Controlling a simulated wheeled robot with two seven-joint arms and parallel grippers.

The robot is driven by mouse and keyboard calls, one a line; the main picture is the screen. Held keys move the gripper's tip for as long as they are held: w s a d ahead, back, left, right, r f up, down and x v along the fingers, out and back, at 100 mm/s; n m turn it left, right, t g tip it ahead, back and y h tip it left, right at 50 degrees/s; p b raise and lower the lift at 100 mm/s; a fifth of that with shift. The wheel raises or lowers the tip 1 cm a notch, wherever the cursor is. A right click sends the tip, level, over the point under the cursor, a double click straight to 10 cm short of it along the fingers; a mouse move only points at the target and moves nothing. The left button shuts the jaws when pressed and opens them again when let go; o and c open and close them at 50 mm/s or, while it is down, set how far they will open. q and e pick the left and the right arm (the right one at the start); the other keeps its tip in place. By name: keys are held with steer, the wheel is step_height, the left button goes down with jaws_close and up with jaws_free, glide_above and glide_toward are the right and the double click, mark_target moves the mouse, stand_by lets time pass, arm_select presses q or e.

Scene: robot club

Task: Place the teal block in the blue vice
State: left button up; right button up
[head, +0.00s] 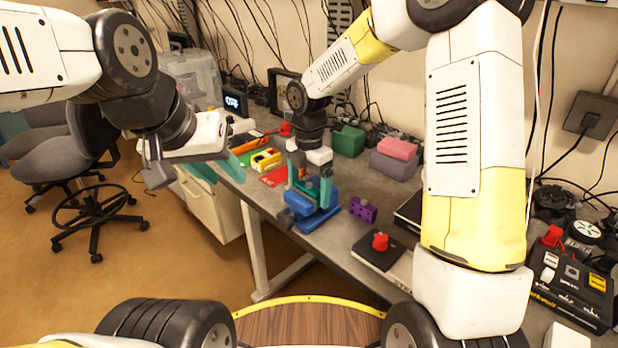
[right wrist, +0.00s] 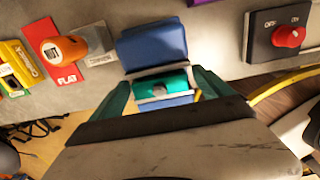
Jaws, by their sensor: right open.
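The blue vice (head: 318,217) stands near the table's front edge, below my right gripper (head: 311,192). In the right wrist view the vice (right wrist: 152,45) shows its blue body. The teal block (right wrist: 162,84) lies between its jaws and has a dark spot on top. My right gripper (right wrist: 165,92) is open, with one teal finger on each side of the block and visible gaps. In the head view the block is hard to tell from the teal fingers. My left gripper (head: 226,178) is off to the left, empty, its teal fingers apart.
A purple block (head: 363,209) and a red-knobbed switch box (head: 380,245) are right of the vice. A red card (head: 275,177) and a yellow part (head: 265,159) lie left. A green box (head: 348,140) and a pink-and-mauve stack (head: 394,165) stand behind.

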mark_target(309, 183)
step_height(309, 183, up, 11)
steer(key=shift+r, duration=0.1)
steer(key=s+d+r+m+t, duration=0.3)
steer(key=s+d+r+m, duration=0.5)
steer(key=m, duration=0.4)
steer(key=s+d+m+t+y, duration=0.1)
steer(key=s+d+m, duration=0.2)
steer(key=s+m, duration=0.3)
steer(key=s+d+f+m+t+y, duration=0.1)
steer(key=s+d+m+t, duration=0.1)
steer(key=s+m, duration=0.4)
steer(key=shift+d+m, duration=0.6)
steer(key=shift+m, duration=0.6)
